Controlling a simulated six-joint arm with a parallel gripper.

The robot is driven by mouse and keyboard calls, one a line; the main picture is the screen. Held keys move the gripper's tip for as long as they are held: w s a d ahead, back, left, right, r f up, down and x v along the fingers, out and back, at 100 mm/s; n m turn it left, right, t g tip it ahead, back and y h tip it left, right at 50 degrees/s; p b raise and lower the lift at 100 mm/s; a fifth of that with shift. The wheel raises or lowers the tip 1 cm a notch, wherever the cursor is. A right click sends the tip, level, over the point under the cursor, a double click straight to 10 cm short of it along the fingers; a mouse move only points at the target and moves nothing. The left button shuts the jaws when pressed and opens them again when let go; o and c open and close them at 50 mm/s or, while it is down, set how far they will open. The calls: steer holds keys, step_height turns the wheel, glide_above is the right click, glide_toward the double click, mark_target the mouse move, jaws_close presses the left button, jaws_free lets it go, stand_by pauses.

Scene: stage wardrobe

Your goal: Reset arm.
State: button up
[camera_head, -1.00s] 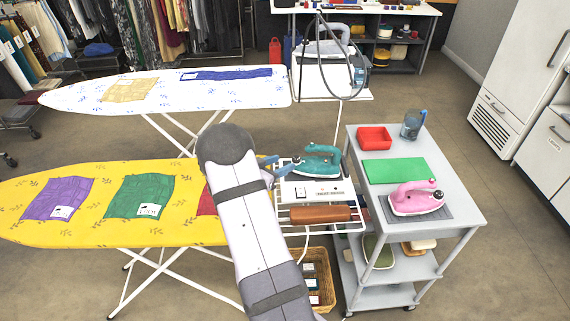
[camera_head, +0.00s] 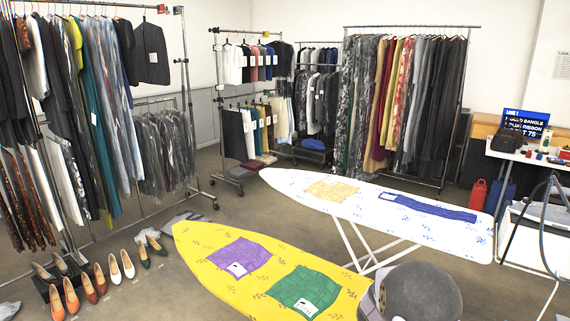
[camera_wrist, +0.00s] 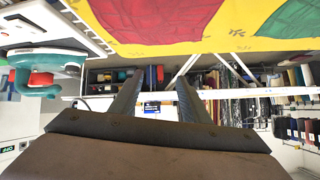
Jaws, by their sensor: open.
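My gripper (camera_wrist: 160,85) shows in the wrist view with its two dark fingers apart and nothing between them. The wrist picture appears upside down. The yellow ironing board (camera_wrist: 215,42) is at its top, with part of a red cloth (camera_wrist: 150,18) and a green cloth (camera_wrist: 290,18) on it. A teal iron (camera_wrist: 45,68) is at the left, apart from the fingers. In the head view only a grey rounded part of my arm shows at the bottom right; my gripper is out of that picture.
The yellow board (camera_head: 205,262) bears a purple cloth (camera_head: 240,258) and a green cloth (camera_head: 302,290) in the head view. A white ironing board (camera_head: 365,205) stands behind it. Clothes racks (camera_head: 405,100) line the back and left. Several shoes (camera_head: 128,264) stand at the left. Some floor is open between.

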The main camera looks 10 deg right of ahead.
steer(key=s+a+r+n+y, duration=0.1)
steer(key=s+a+n+y, duration=0.25)
steer(key=a, duration=0.75)
steer(key=s+a+n+y, duration=0.3)
steer(key=a+n+y, duration=0.15)
steer(key=a, duration=0.65)
steer(key=s+a+n+g, duration=0.2)
steer(key=s+a+g, duration=0.15)
steer(key=s, duration=0.75)
steer(key=s+a+n+g, duration=0.2)
steer(key=s+g, duration=0.2)
steer(key=s, duration=0.6)
step_height(320, 180, down, 12)
steer(key=b, duration=1.1)
steer(key=shift+f+b, duration=0.2)
steer(key=shift+b, duration=0.15)
